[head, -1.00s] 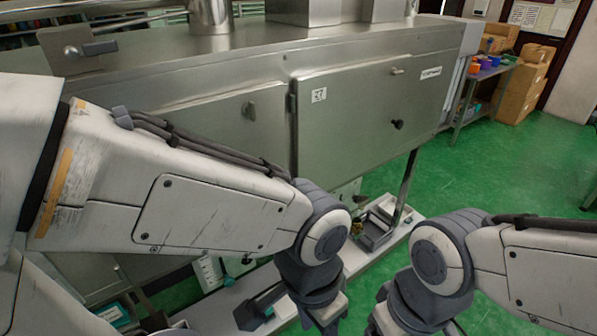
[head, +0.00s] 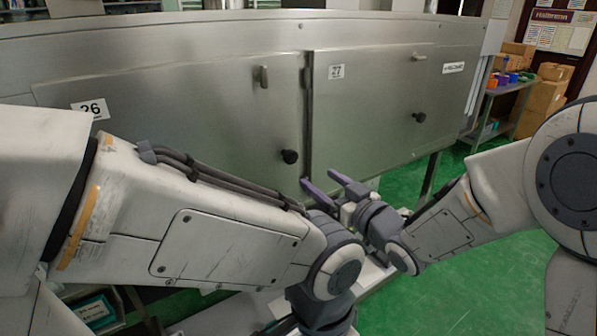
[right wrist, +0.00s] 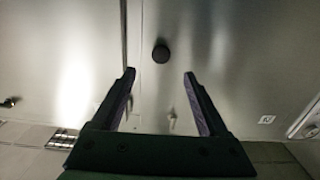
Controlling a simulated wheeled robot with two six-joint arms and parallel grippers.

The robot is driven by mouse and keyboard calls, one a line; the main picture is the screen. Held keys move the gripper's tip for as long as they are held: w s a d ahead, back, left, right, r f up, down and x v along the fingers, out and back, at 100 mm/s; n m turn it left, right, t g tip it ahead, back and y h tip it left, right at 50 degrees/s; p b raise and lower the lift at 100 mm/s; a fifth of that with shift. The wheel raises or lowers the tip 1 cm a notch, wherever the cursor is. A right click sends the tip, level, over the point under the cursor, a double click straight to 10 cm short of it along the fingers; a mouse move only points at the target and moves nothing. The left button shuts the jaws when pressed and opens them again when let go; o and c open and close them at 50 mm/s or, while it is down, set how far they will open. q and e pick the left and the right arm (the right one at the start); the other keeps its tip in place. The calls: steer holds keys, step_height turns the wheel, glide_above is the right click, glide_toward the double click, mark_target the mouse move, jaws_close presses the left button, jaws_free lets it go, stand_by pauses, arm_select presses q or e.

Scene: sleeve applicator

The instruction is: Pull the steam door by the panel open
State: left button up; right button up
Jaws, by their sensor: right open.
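Two steel doors stand side by side in the head view: door 26 (head: 185,120) on the left and door 27 (head: 375,85) on the right. Door 26 has a black knob (head: 289,157) near its right edge; door 27 has its own black knob (head: 419,117). My right gripper (head: 322,182) is open and empty, its purple-lined fingers just below and right of door 26's knob. In the right wrist view, a black knob (right wrist: 160,53) lies beyond and between the open fingertips, not touched. Both doors look shut. My left gripper's fingers are below the head view's edge.
A shelf table (head: 500,88) with coloured bins and cardboard boxes (head: 545,95) stands at the back right. My left forearm covers the lower part of door 26.

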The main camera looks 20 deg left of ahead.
mark_target(293, 158)
steer(key=p+x, duration=0.2)
steer(key=x, duration=0.8)
steer(key=shift+a+r, duration=0.2)
steer(key=shift+a, duration=0.05)
steer(key=shift+c, duration=0.4)
jaws_close()
stand_by(0.7)
